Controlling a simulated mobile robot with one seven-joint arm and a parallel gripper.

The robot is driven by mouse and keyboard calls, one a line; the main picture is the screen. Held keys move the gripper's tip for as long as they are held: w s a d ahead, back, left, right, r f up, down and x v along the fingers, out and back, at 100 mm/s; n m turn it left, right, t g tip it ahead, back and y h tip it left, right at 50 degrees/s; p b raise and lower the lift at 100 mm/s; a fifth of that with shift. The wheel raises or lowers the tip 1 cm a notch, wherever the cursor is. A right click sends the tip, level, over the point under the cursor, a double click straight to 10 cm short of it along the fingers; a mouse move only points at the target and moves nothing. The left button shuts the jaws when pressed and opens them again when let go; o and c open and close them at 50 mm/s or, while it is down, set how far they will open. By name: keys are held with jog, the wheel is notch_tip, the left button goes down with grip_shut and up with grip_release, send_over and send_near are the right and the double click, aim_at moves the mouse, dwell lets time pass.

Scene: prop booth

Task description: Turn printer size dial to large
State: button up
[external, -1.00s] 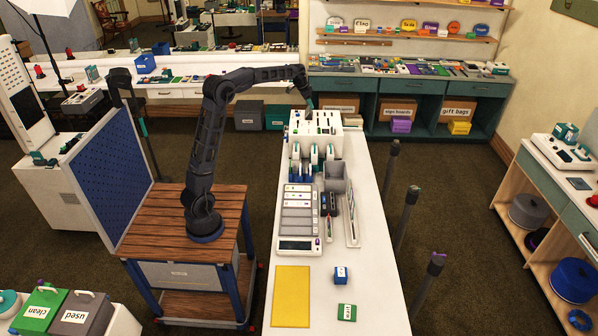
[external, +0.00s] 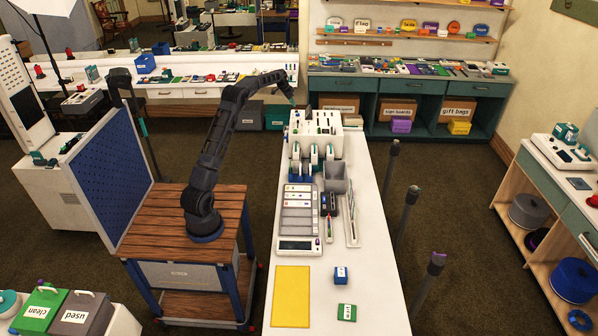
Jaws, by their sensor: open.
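A white printer-like machine (external: 316,128) with dark slots on its top stands at the far end of the long white counter. I cannot make out a size dial on it; it is too small here. My gripper (external: 292,101) is at the end of my dark arm, just above and left of the machine's back left corner. Its fingers are tiny in this view, and nothing shows between them. I cannot tell whether it touches the machine.
On the counter (external: 363,292), rolls (external: 314,156), a grey bin (external: 335,177) and a grey sectioned tray (external: 298,211) stand in front of the machine. A yellow mat (external: 291,297) and a blue box (external: 341,274) lie nearer. Several dark posts (external: 408,210) stand right of the counter.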

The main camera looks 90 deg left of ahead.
aim_at(297, 114)
jog(key=x, duration=0.9)
jog(key=shift+w+f, duration=0.1)
jog(key=shift+f, duration=0.15)
jog(key=c, duration=1)
